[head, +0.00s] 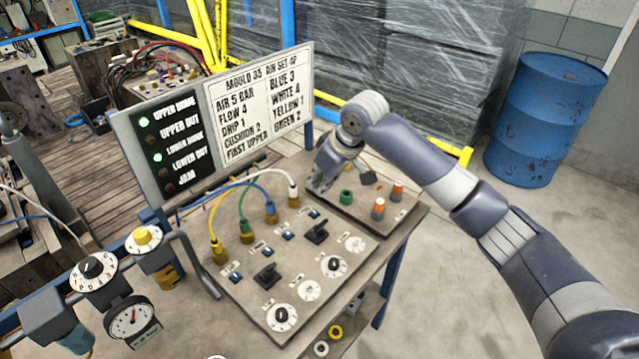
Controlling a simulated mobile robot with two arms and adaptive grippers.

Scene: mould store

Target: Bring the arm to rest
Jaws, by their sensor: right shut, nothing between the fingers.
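My right arm (445,180) comes in from the right and reaches over the bench. Its gripper (318,186) is shut and empty, low near the bench's back edge, beside the white hose plug. I cannot tell if it touches the surface. A green cap (346,197) and two orange-topped fittings (379,207) stand to its right, apart from it. My left gripper is not in view.
The bench (405,217) carries coloured hoses, black levers (267,276) and dials (282,317). A sign board (258,105) stands behind, with two green lamps lit. Gauges (130,317) sit at left. A blue drum (545,118) stands at back right. Floor right is clear.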

